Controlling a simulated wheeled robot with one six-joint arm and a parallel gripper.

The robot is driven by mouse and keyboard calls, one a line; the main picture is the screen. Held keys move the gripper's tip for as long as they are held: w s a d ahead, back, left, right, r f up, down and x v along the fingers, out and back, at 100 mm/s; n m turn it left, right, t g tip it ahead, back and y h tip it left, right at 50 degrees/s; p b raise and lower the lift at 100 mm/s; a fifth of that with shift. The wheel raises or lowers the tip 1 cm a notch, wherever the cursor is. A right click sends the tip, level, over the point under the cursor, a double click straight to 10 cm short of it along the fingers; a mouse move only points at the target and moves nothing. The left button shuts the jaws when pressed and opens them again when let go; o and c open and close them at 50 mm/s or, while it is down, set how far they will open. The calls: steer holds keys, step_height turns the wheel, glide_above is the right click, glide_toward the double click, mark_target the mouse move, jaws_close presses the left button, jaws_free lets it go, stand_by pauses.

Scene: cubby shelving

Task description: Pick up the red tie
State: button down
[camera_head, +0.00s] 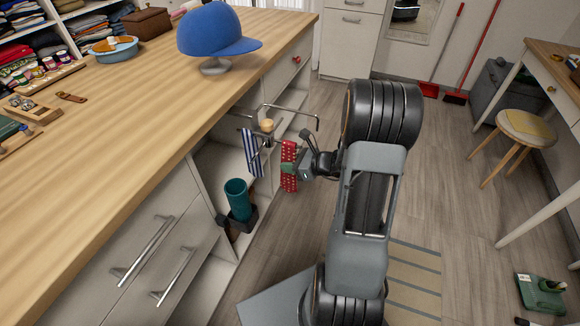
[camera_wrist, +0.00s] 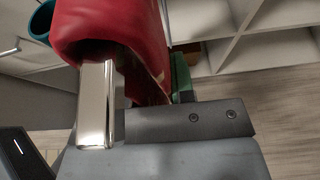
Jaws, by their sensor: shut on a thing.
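In the wrist view the red tie (camera_wrist: 110,32) fills the upper middle, draped close against the jaws. My gripper (camera_wrist: 120,105) is shut on it; the far fingertip is partly hidden by the cloth. A blue and white striped tie (camera_head: 251,152) hangs from the metal rack (camera_head: 290,110) just left of the red tie.
A teal cup (camera_head: 238,199) stands in a dark holder in the cubby below. The wooden counter (camera_head: 120,120) with a blue cap (camera_head: 214,32) borders the left. Open floor (camera_head: 440,160) lies right of my arm, with a stool (camera_head: 526,128) beyond.

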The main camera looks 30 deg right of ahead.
steer(key=shift+r, duration=0.15)
steer(key=s+d+r+p, duration=0.1)
steer(key=s+d+p, duration=0.2)
steer(key=s+d, duration=0.9)
steer(key=shift+s, duration=0.75)
steer(key=shift+r, duration=0.1)
steer(key=shift+s, duration=0.1)
steer(key=s+d+p, duration=0.1)
steer(key=s+d, duration=0.4)
steer(key=s, duration=0.1)
steer(key=shift+d+r+p, duration=0.25)
steer(key=shift+r+p, duration=0.05)
steer(key=shift+p, duration=0.1)
stand_by(0.4)
steer(key=shift+s, duration=0.1)
stand_by(0.5)
